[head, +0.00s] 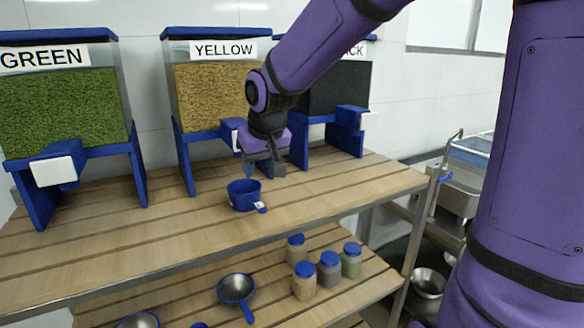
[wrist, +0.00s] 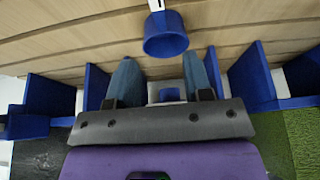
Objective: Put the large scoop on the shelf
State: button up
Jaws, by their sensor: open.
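A blue scoop (head: 244,195) stands upright on the wooden upper shelf (head: 330,190), below the yellow dispenser. Its short handle with a white tag points toward the front right. In the wrist view the scoop (wrist: 165,38) lies beyond the fingertips, roughly centred between them, its handle pointing away. My gripper (head: 264,168) is open and empty, above and just behind the scoop, apart from it. In the wrist view both fingers of my gripper (wrist: 161,75) show spread with a clear gap. Metal bowl scoops with blue handles, one in full view (head: 236,288), are on the lower shelf (head: 190,298).
Green (head: 65,100), yellow (head: 205,100) and black (head: 340,88) grain dispensers on blue stands line the back of the upper shelf. Several blue-lidded jars (head: 330,268) stand on the lower shelf. The upper shelf's right part is clear. A metal basin (head: 463,200) is at right.

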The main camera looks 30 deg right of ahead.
jog(key=s+d+r, duration=0.2)
jog(key=s+d, duration=0.1)
jog(key=s, duration=0.9)
jog(key=s+d+r, duration=0.3)
jog(key=s, duration=0.9)
jog(key=shift+s+d+t, duration=0.3)
jog(key=shift+s+d, duration=0.1)
jog(key=shift+r, duration=0.1)
